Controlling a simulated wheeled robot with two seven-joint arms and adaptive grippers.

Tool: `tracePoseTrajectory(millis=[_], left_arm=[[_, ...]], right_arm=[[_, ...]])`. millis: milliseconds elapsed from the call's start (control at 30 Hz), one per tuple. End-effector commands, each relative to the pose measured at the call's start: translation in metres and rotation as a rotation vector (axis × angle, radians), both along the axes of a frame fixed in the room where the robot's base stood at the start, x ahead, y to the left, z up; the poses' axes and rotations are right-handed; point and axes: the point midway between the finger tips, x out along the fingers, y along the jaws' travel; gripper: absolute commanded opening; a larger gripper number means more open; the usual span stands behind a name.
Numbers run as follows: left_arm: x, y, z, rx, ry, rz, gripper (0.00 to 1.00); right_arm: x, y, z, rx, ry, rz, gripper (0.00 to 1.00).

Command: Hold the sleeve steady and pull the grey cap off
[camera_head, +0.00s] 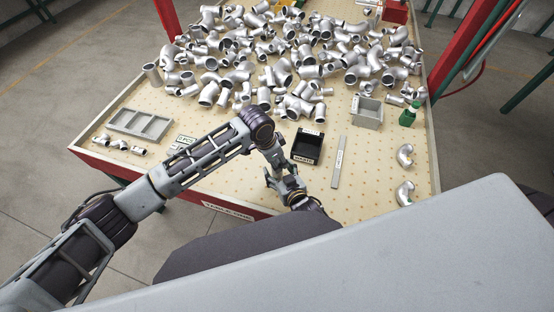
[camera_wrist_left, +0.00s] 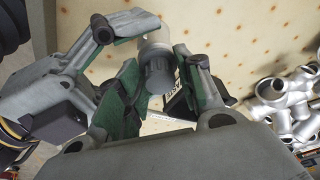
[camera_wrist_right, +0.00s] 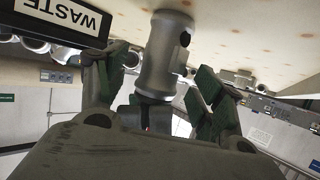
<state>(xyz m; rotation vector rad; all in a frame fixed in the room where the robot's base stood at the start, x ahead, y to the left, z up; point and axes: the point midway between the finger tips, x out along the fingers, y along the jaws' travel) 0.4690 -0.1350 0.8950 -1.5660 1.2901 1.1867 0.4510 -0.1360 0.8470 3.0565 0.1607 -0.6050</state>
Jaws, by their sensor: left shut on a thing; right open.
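The sleeve is a short silver tube with a side opening, and it fills the middle of the right wrist view (camera_wrist_right: 157,55). The grey cap (camera_wrist_left: 158,78) is a ribbed cylinder on the sleeve's end nearer my left palm. My left gripper (camera_head: 275,160) comes from above, its green pads against both sides of the cap in the left wrist view. My right gripper (camera_head: 281,178) is open, its fingers on either side of the sleeve with gaps. In the head view, the grippers mostly hide sleeve and cap.
A black waste box (camera_head: 307,146) stands just right of my grippers. Many silver castings (camera_head: 290,75) cover the far half of the table. A flat strip (camera_head: 339,160) lies nearby.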

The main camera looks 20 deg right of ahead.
Motion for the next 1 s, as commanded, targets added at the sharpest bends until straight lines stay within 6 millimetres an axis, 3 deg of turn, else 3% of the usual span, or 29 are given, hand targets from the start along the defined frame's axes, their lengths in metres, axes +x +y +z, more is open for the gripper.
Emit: tracePoseTrajectory(millis=[33,500,1000], left_arm=[[-0.0033,0.0024,-0.0069,0.009,0.009,0.000,0.13],[-0.0032,0.0025,-0.0069,0.009,0.009,0.000,0.13],[-0.0033,0.0022,-0.0069,0.008,0.009,0.000,0.13]], right_arm=[[0.0022,0.0002,-0.0019,0.000,0.001,0.000,0.68],[0.0070,0.0006,-0.0037,0.000,0.001,0.000,0.68],[0.0067,0.0019,-0.0037,0.001,0.001,0.002,0.06]])
